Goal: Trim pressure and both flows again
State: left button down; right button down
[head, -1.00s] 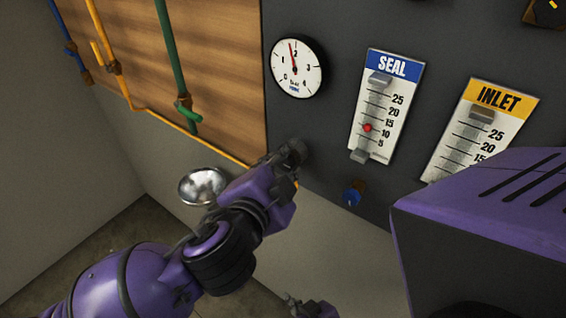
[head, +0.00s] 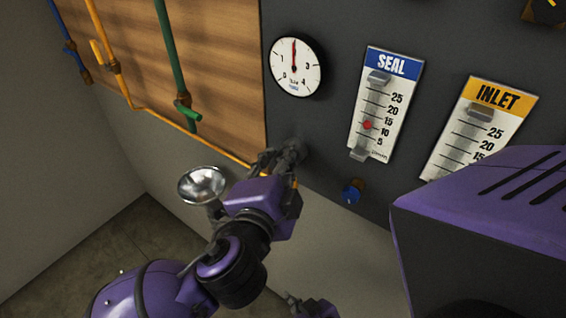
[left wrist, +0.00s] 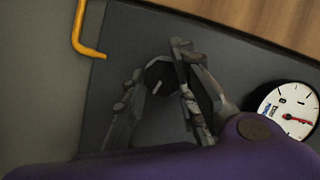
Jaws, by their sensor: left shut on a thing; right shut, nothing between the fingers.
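The round pressure gauge (head: 309,75) is on the dark panel; its red needle points almost straight up, about at 2. It also shows in the left wrist view (left wrist: 273,98). My left gripper (head: 287,160) is shut on the dark knob (left wrist: 160,72) below the gauge; the knob has a pale mark. The SEAL flow meter (head: 372,105) has its red float between 10 and 15. A blue knob (head: 351,192) sits below it. The INLET flow meter (head: 482,122) is partly covered, its float hidden. My right gripper (head: 311,307) is shut and empty at the bottom edge.
A wooden board (head: 222,55) with blue, yellow and green pipes is left of the panel. A shiny metal bowl (head: 203,184) is near my left wrist. A black device (head: 545,11) is at the top right. My purple body covers the lower right.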

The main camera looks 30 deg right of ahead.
pick_arm(q)
jog(key=shift+s+f, duration=0.15)
jog(key=shift+f, duration=0.25)
jog(key=c, duration=1.6)
grip_release()
jog(key=shift+o, duration=0.4)
jog(key=shift+d+r, duration=0.1)
jog(key=shift+r, duration=0.1)
jog(key=v, duration=0.7)
jog(key=shift+s+a, duration=0.2)
